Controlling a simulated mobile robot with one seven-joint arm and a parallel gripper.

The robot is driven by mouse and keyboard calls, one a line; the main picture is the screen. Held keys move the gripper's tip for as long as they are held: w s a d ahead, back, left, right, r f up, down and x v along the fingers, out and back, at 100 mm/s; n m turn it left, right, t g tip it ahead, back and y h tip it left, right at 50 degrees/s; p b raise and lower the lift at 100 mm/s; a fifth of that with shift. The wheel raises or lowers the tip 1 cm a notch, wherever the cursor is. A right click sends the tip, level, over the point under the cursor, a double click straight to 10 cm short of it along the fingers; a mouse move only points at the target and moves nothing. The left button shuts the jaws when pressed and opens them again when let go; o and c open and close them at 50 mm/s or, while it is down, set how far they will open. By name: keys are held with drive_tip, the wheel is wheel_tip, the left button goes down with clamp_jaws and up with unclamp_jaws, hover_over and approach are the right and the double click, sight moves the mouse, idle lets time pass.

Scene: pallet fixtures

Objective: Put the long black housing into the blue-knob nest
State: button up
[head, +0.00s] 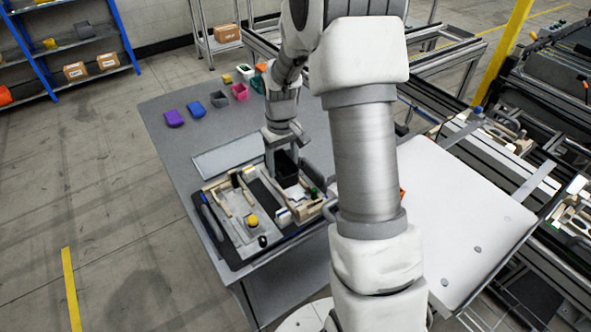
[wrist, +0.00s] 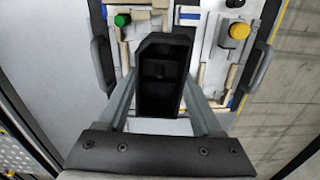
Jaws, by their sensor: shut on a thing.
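My gripper (head: 283,150) is shut on the long black housing, an open-topped box with inner compartments. The housing (wrist: 160,75) fills the space between my two fingers in the wrist view. In the head view the housing (head: 287,168) hangs upright at the far edge of the fixture pallet (head: 225,252). Whether it touches anything below cannot be told. The pallet bears nests with a yellow knob (head: 252,220), a green knob (head: 313,191) and a small dark knob (head: 262,241). I cannot tell whether that dark knob is blue. The housing hides part of the fixtures in the wrist view.
A pale flat panel (head: 228,156) lies behind the pallet. Handles stand at the pallet's ends.

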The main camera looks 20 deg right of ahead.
drive_tip(key=shift+n, duration=0.4)
drive_tip(key=d+f, duration=0.2)
drive_tip(key=d+f+b, duration=0.1)
drive_tip(key=shift+w+d+f, duration=0.25)
drive_tip(key=shift+f+b, duration=1.25)
drive_tip(key=shift+f, duration=0.55)
drive_tip(key=shift+f, duration=0.15)
drive_tip(key=shift+f+b, duration=0.75)
drive_tip(key=shift+f, duration=0.15)
drive_tip(key=o, duration=1.5)
drive_tip(key=shift+o, duration=0.2)
wheel_tip(320, 180, up, 18)
drive_tip(key=shift+f+p, duration=0.25)
drive_tip(key=shift+p, duration=0.15)
drive_tip(key=shift+s+a, duration=0.1)
